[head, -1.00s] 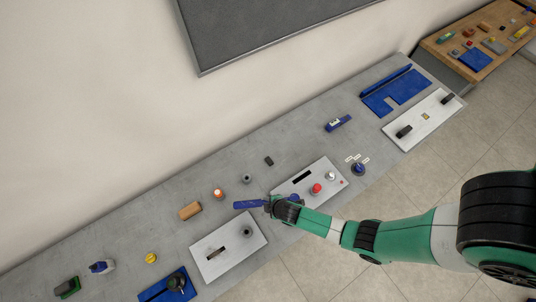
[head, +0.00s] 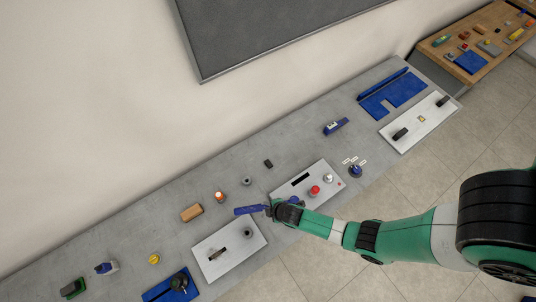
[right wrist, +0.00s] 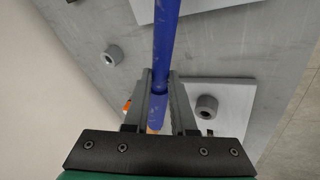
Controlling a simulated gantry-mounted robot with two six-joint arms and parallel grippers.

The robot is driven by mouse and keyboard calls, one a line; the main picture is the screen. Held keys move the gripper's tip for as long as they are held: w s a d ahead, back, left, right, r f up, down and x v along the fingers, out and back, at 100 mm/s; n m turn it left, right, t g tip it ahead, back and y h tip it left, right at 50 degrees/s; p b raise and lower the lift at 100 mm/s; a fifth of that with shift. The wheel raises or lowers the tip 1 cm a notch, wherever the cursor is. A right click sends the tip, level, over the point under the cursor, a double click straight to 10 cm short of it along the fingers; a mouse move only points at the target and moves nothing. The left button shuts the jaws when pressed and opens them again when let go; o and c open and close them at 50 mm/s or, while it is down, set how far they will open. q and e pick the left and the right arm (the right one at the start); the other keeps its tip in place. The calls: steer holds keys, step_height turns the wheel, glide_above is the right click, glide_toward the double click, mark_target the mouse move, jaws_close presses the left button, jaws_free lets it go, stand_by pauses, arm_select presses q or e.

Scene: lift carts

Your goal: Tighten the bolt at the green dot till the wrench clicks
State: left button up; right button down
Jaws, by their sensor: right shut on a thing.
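My right gripper (head: 272,209) is shut on a blue bar-shaped tool, which looks like the wrench (head: 248,210). In the right wrist view the wrench (right wrist: 160,75) passes between the two fingers (right wrist: 159,100). In the head view it points left, over the gap by the near white plate (head: 228,252). A grey round fitting (head: 247,233) stands on that plate, and it also shows right of the fingers in the right wrist view (right wrist: 207,105). I cannot make out the green dot or which bolt it marks. My left gripper is not in view.
A white panel (head: 300,201) with a red button (head: 314,190) lies right of the gripper. A grey ring (head: 247,181), a wooden block (head: 191,213) and a blue fixture (head: 171,290) also stand on the grey bench (head: 120,237). The bench strip along the wall is mostly clear.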

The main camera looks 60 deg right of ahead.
steer(key=shift+r+p, duration=1.25)
steer(key=shift+r, duration=0.35)
steer(key=shift+r+p, duration=0.45)
steer(key=shift+r, duration=0.45)
